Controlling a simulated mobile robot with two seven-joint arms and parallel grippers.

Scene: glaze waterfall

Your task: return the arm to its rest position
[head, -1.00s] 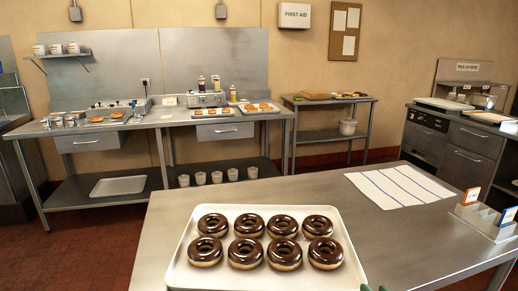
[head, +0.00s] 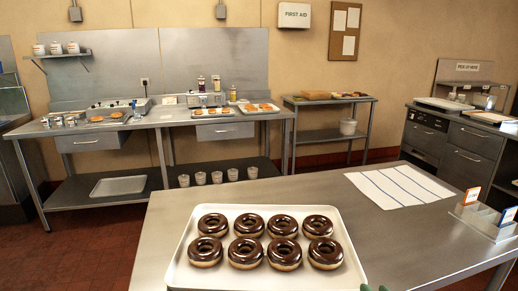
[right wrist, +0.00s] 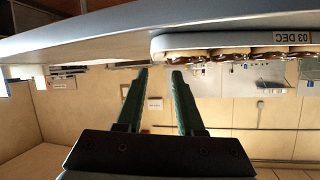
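My right gripper (head: 374,288) barely shows at the bottom edge of the head view, beside the near right corner of a white tray (head: 350,262). In the right wrist view its two green fingers (right wrist: 160,72) are apart with nothing between them. That view is upside down, and the tray's edge carries a "03 DEC" label (right wrist: 295,37). The rest of my right arm is hidden in the head view. My left gripper is in neither view.
Several chocolate-glazed doughnuts (head: 246,253) stand in rows on the tray, which lies on a steel table (head: 420,240). A striped white cloth (head: 400,187) lies behind, and a card holder (head: 484,219) stands at the right. Bare tabletop lies between them.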

